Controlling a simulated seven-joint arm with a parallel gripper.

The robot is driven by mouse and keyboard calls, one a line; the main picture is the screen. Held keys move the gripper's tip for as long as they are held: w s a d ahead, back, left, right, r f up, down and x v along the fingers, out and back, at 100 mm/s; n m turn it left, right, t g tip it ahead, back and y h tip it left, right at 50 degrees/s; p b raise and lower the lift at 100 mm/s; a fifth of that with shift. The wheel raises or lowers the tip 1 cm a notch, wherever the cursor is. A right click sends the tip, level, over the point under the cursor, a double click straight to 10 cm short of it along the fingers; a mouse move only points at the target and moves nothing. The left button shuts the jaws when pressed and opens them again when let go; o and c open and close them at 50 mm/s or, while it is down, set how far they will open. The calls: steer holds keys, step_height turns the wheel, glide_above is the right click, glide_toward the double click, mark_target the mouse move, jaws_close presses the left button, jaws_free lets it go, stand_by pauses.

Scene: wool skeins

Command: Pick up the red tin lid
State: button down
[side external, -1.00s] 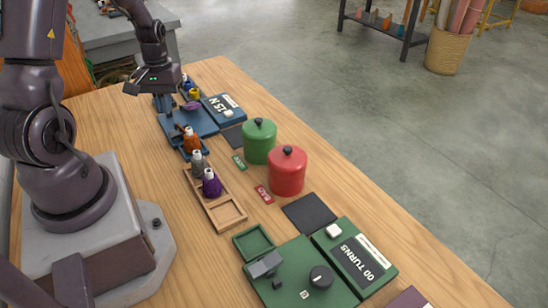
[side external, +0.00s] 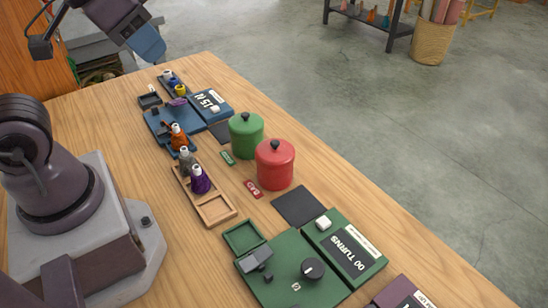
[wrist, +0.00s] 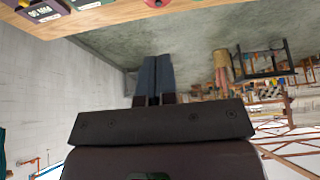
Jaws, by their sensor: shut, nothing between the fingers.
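The red tin (side external: 275,172) stands upright on the wooden table, right of the middle of the side view. The wrist view shows the fingers (wrist: 153,75) together and empty, pointing out over the floor.
A wooden tray (side external: 213,211) with small bottles lies left of the tins. A dark flat pad (side external: 299,207) and a green device (side external: 290,275) lie in front. A blue station (side external: 163,131) is at the back. Red (side external: 253,189) and green tags lie beside the tins.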

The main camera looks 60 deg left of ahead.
steer(key=c, duration=1.8)
jaws_free()
steer(key=shift+c, duration=0.2)
steer(key=o, duration=1.8)
steer(key=shift+o, duration=0.2)
steer(key=shift+d, duration=0.1)
steer(key=n+g, duration=0.6)
steer(key=n, duration=1.2)
glide_above(275, 142)
step_height(275, 142, down, 14)
step_height(275, 142, down, 7)
steer(key=shift+s+d+f, duration=0.1)
steer(key=shift+s+f, duration=0.05)
steer(key=shift+f, duration=2.65)
